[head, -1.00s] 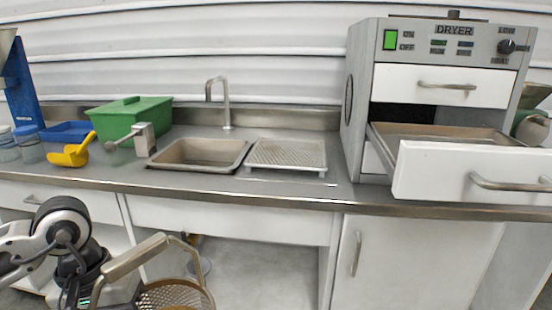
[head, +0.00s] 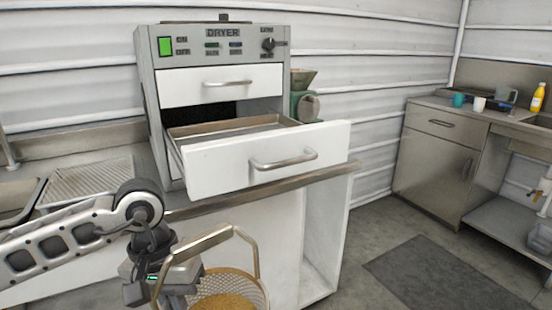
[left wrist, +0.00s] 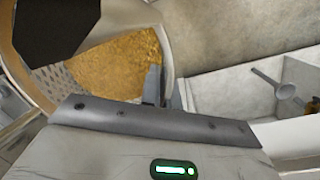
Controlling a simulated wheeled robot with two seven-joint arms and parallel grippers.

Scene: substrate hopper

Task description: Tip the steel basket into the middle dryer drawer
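The dryer (head: 222,60) stands on the counter with its middle drawer (head: 262,158) pulled out; the part of its inside that shows looks empty. The steel basket (head: 262,290), a mesh bowl with a tall handle, hangs low in front of the counter, below the drawer. Golden-brown grains (head: 225,301) lie in it, and they also show in the left wrist view (left wrist: 115,62). My left gripper (head: 180,272) is at the left side of the basket, shut on its handle. The basket looks about upright. My right gripper is not in view.
The counter's front edge (head: 190,210) runs beneath the open drawer. A ribbed drainboard (head: 90,183) and a sink lie left of the dryer. A green grinder-like device (head: 304,103) stands behind it. Open floor and a dark mat (head: 445,275) are at right, before a second counter.

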